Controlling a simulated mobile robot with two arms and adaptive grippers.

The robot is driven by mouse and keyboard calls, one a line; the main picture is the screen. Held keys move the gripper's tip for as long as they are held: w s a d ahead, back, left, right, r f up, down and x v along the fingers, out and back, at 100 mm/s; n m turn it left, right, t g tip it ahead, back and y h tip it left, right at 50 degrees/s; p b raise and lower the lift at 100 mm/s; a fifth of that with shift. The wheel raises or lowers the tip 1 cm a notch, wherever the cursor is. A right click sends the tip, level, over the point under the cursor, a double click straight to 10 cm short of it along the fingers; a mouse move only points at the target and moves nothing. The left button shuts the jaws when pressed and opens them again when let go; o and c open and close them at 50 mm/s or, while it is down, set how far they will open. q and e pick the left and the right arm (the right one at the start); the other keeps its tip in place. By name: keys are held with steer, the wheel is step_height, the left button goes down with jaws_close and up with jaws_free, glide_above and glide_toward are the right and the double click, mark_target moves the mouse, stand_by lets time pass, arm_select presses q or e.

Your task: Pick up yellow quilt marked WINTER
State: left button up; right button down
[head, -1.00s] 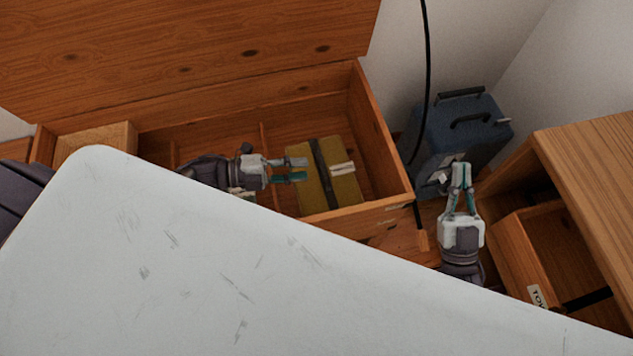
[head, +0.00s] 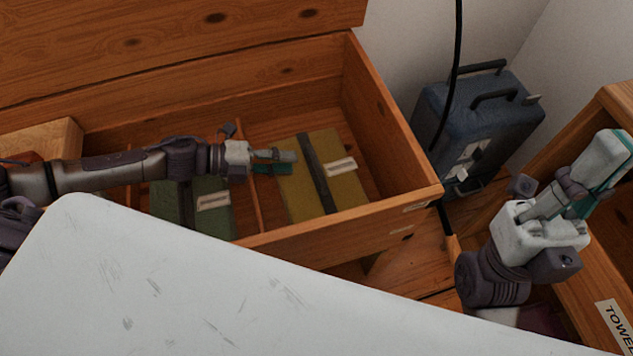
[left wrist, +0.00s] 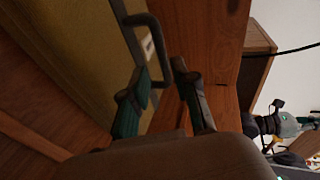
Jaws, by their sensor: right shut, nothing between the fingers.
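The yellow quilt (head: 348,192) lies folded flat in the right compartment of the open wooden chest, with a dark band across it and a pale label too small to read. In the left wrist view its yellow side (left wrist: 72,45) fills the upper left. My left gripper (head: 283,162) is at the quilt's upper left edge, its fingers overlapping it in the head view. The fingers look apart with nothing held between them; whether they touch the quilt I cannot tell. My right gripper (head: 610,170) is shut and empty, beside the wooden unit at the right.
A green folded quilt (head: 218,222) lies in the compartment left of a thin divider (head: 249,180). The chest's front wall (head: 340,232) and a white surface (head: 180,290) stand nearer me. A blue case (head: 440,110) and a unit labelled TOWEL (head: 612,325) are at the right.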

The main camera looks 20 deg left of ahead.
mark_target(314, 163)
arm_select(q)
steer(key=b+x, duration=0.2)
steer(key=x, duration=0.5)
steer(key=shift+d+r, duration=0.1)
steer(key=shift+d, duration=0.2)
steer(key=shift+c, duration=0.2)
jaws_close()
steer(key=shift+r, duration=0.2)
